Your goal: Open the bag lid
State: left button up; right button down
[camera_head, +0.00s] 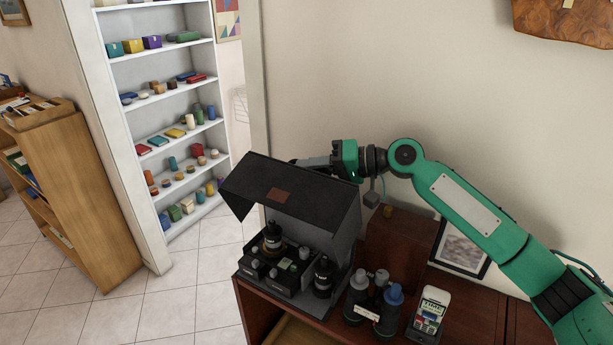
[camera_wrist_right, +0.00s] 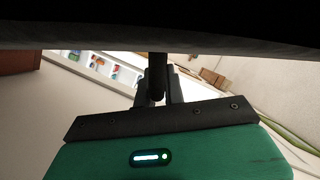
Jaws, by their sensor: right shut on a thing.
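A dark grey bag (camera_head: 340,245) stands on the reddish-brown cabinet, with black camera gear and bottles showing in its front compartments. Its lid (camera_head: 300,197) is raised over the inside, with a front flap hanging down that bears a brown patch (camera_head: 279,195). My right gripper (camera_head: 303,162) is behind the lid's upper right edge, its fingertips partly hidden by the lid. In the right wrist view, the fingers (camera_wrist_right: 158,90) are closed around a dark, narrow piece below a broad dark surface. My left gripper is not in view.
Black bottles (camera_head: 383,295) and a small card holder (camera_head: 429,310) stand right of the bag on the cabinet top (camera_head: 465,305). A framed picture (camera_head: 460,248) leans by the wall (camera_head: 400,70). A white shelf (camera_head: 160,95) and a wooden bookcase (camera_head: 75,190) stand at left.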

jog(key=shift+w+d+b, duration=0.4)
jog(key=shift+w+d, duration=0.15)
jog(key=shift+w, duration=0.2)
jog(key=c, duration=1.5)
grip_release()
jog(key=shift+f, duration=0.1)
notch_tip(320, 180, up, 20)
jog(key=b, duration=0.5)
jog(key=shift+b, duration=0.3)
